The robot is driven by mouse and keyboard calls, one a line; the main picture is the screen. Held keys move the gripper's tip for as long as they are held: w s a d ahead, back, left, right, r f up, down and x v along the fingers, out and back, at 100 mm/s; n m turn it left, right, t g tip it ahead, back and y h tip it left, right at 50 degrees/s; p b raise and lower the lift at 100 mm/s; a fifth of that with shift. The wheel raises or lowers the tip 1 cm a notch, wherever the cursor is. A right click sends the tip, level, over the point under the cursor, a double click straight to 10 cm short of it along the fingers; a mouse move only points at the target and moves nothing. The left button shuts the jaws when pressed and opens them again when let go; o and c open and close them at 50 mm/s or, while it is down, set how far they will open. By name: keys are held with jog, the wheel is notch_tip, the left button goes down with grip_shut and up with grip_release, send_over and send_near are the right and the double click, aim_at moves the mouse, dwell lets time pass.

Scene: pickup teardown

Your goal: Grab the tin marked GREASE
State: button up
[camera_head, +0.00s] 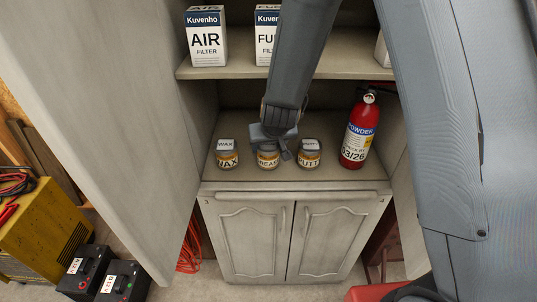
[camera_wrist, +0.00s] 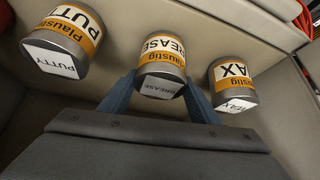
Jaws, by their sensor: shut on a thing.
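The GREASE tin (camera_head: 268,160) is the middle one of three tins on the cabinet's counter shelf. It has an orange label and a pale lid label. My gripper (camera_head: 273,150) reaches down onto it from above and behind. In the wrist view, my gripper's two fingers (camera_wrist: 161,92) are on either side of the GREASE tin (camera_wrist: 163,60), shut on it. The tin appears upright at shelf level; I cannot tell whether it still touches the shelf. The WAX tin (camera_head: 227,157) stands left of it and the PUTTY tin (camera_head: 309,155) right of it, both close by.
A red fire extinguisher (camera_head: 358,132) stands right of the tins. An upper shelf (camera_head: 340,67) with an AIR filter box (camera_head: 206,38) and another filter box (camera_head: 266,35) hangs above. The open left cabinet door (camera_head: 110,110) bounds the left side. The shelf's front strip is clear.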

jog(key=shift+r, duration=0.15)
jog(key=shift+r, duration=0.55)
notch_tip(320, 180, up, 2)
jog(key=shift+r+p, duration=0.25)
jog(key=shift+p, duration=0.15)
jog(key=s+d+p, duration=0.3)
jog(key=s+p, duration=0.4)
jog(key=s, duration=1)
jog(key=shift+s, duration=0.35)
jog(key=shift+f, duration=0.15)
